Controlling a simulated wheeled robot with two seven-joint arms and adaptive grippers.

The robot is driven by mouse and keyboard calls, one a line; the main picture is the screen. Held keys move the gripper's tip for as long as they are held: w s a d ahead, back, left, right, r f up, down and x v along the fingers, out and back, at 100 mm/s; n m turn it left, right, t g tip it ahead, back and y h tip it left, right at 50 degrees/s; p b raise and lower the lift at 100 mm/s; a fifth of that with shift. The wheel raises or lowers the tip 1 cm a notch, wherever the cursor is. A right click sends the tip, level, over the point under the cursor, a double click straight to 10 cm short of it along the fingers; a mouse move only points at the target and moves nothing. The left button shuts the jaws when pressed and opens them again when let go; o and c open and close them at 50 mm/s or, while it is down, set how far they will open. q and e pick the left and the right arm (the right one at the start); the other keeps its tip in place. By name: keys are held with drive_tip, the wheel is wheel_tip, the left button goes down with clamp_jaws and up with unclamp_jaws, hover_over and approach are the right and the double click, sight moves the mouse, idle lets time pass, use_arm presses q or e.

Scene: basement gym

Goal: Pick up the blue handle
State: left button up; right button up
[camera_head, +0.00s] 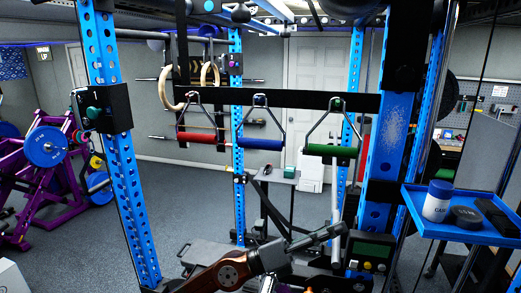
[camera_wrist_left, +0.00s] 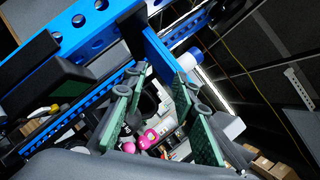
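The blue handle (camera_head: 260,144) hangs in a dark triangular frame from a black crossbar (camera_head: 290,100). It is between a red handle (camera_head: 200,138) on its left and a green handle (camera_head: 332,151) on its right. My left gripper (camera_head: 328,238) is below and to the right of the blue handle, apart from it. In the left wrist view its two green-padded fingers (camera_wrist_left: 160,80) are spread with nothing held between them. I cannot make out the blue handle in that view. My right gripper does not show.
Blue rack uprights (camera_head: 125,190) stand on both sides. A blue shelf (camera_head: 455,219) at right carries a white tub (camera_head: 438,203) and dark items. A box with a green display (camera_head: 371,249) is near my gripper. Wooden rings (camera_head: 165,90) hang at left. Pink weights (camera_wrist_left: 148,140) show below my fingers.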

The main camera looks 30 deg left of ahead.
use_arm(q)
drive_tip(key=d+r+m+g+y, duration=0.1)
drive_tip(key=d+m+g+y, duration=0.1)
drive_tip(key=m, duration=0.2)
drive_tip(key=n+t+y, duration=0.3)
drive_tip(key=t+y, duration=0.3)
drive_tip(key=y, duration=1.3)
approach(246, 121)
drive_tip(key=w, duration=0.4)
drive_tip(key=w+p, duration=0.1)
drive_tip(key=w, duration=0.1)
drive_tip(key=w+a+p, duration=0.1)
drive_tip(key=w+p, duration=0.1)
drive_tip(key=w, duration=0.1)
drive_tip(key=shift+w+a, duration=0.3)
drive_tip(key=shift+a, duration=0.1)
drive_tip(key=shift+w+f, duration=0.1)
drive_tip(key=shift+w, duration=0.35)
drive_tip(key=shift+s, duration=0.1)
clamp_jaws()
